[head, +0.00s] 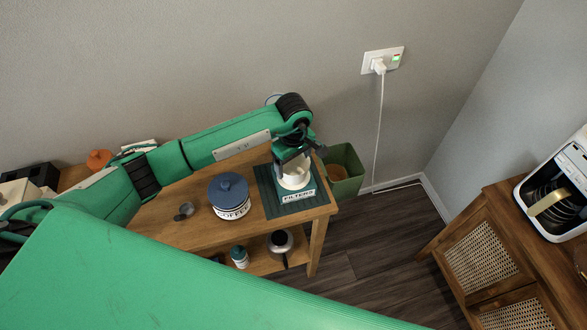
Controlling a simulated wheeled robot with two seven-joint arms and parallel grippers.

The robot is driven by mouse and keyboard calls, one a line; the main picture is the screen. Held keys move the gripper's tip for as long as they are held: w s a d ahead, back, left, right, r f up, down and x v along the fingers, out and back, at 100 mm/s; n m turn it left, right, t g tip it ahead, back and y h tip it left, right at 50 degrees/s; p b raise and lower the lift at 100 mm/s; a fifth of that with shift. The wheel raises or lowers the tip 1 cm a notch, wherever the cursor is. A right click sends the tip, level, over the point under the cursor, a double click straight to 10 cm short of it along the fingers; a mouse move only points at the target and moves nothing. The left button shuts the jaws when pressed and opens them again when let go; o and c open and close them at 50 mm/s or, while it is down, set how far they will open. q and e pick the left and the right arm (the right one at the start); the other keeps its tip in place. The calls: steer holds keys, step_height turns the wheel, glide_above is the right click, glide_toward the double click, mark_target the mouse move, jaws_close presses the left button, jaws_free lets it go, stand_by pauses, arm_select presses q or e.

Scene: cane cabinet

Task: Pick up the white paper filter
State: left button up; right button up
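The white paper filter (294,174) shows as a pale rounded shape in the holder labelled FILTERS (299,196). The holder stands on a dark green mat (270,205) at the right end of the wooden table. My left gripper (298,160) is directly over the holder, pointing down. Its dark fingers look spread apart, close above the filter; I cannot tell whether they touch it. The gripper hides part of the filter and the holder's far side. My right gripper is not in view.
A blue-lidded COFFEE jar (230,196) stands left of the mat, with a small grey metal item (184,211) beside it. A green bin (344,170) stands behind the table's right end. A coffee machine (558,190) sits on the cane cabinet (490,258) at right.

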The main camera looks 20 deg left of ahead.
arm_select(q)
steer(key=c, duration=0.4)
